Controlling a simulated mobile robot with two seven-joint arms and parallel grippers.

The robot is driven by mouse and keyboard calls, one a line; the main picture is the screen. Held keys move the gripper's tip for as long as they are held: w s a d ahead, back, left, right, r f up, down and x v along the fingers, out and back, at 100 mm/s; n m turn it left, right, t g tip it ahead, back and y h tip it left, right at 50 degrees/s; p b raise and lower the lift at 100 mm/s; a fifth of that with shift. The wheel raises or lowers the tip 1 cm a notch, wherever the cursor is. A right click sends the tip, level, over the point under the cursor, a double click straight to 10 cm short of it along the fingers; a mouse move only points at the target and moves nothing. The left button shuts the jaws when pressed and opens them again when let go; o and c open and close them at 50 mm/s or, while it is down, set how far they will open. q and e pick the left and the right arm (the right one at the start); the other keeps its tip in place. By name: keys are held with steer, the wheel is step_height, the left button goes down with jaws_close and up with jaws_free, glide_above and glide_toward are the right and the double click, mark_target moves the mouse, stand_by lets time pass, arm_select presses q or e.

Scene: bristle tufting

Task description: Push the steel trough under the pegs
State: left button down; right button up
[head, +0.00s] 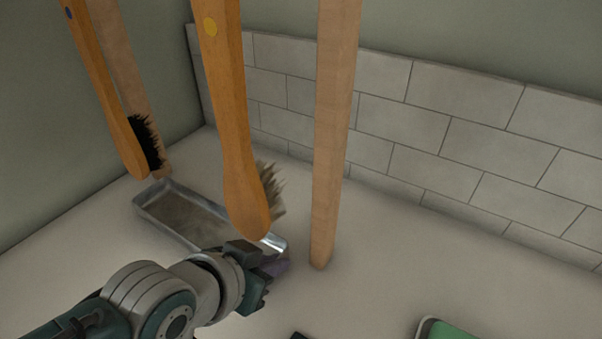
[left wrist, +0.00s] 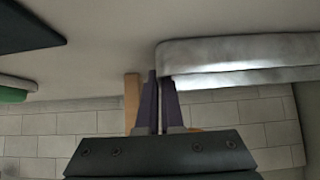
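The steel trough (head: 165,228) is a long shallow metal tray on the counter, below two hanging brushes. Its near right end is partly hidden by the front brush and my left gripper. In the left wrist view its metal wall (left wrist: 240,52) fills the upper right. My left gripper (head: 278,267) is low at the trough's right end; its purple fingers (left wrist: 157,75) are together, tips at the trough's end corner. I cannot tell whether they touch it. The pegs cannot be made out. My right gripper is not in view.
The front brush (head: 232,130) and back brush (head: 103,85) hang with orange handles upward. A wooden post (head: 335,130) stands just right of the trough; another (head: 112,70) is behind the back brush. A green object (head: 465,329) lies at lower right. A tiled wall (head: 440,125) stands behind.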

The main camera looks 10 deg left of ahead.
arm_select(q)
steer(key=c, duration=1)
jaws_free()
steer(key=shift+a, duration=0.1)
steer(key=p+v, duration=0.4)
steer(key=v, duration=0.4)
steer(key=shift+s+a+r+p, duration=0.1)
steer(key=shift+s+r+p, duration=0.05)
steer(key=shift+r+p, duration=0.15)
steer(key=shift+s+a+r, duration=0.2)
steer(key=shift+s+r, duration=0.2)
steer(key=shift+s, duration=0.1)
